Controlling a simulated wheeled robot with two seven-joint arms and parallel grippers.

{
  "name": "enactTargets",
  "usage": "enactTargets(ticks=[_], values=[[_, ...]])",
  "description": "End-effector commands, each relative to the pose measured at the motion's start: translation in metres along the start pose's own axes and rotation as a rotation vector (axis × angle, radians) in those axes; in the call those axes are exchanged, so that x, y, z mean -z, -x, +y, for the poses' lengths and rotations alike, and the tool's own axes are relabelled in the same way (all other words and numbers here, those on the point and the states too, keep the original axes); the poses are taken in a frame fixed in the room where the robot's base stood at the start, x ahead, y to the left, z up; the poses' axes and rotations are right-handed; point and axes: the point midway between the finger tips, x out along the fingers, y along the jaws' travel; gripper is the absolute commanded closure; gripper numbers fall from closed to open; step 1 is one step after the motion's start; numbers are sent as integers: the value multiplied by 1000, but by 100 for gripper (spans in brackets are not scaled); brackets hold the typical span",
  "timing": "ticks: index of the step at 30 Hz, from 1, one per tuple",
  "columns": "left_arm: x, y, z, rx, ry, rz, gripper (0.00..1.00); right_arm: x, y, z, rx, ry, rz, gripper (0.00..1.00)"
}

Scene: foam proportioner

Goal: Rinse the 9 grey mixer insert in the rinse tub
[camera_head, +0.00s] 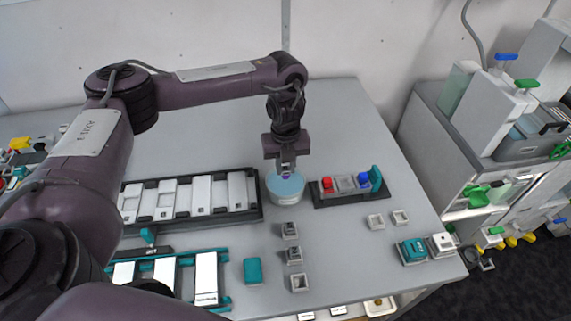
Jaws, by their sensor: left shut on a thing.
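The rinse tub (284,196) is a round, pale container with light blue contents, standing near the middle of the table. My left gripper (286,172) points straight down over the tub, its fingertips at or just above the blue surface. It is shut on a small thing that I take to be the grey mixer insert. The fingers and the steep view hide most of that thing, and I cannot read a number on it. I cannot tell whether it is dipped into the blue contents. My right gripper is not in view.
A black rack (257,207) with white pieces is left of the tub. A dark tray (324,201) with red and blue pieces is right of it. Small grey square pieces stand in front (294,254) and at right (376,221). The table's back is clear.

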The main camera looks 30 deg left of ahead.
Motion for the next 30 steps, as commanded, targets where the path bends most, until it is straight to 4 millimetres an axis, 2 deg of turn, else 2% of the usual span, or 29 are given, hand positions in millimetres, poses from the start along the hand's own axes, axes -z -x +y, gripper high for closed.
enactTargets(ticks=[22, 30], values=[[0, -47, 0, 0, 1, 0, 100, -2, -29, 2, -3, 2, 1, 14], [0, -51, 0, 0, 0, 0, 100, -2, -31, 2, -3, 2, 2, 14]])
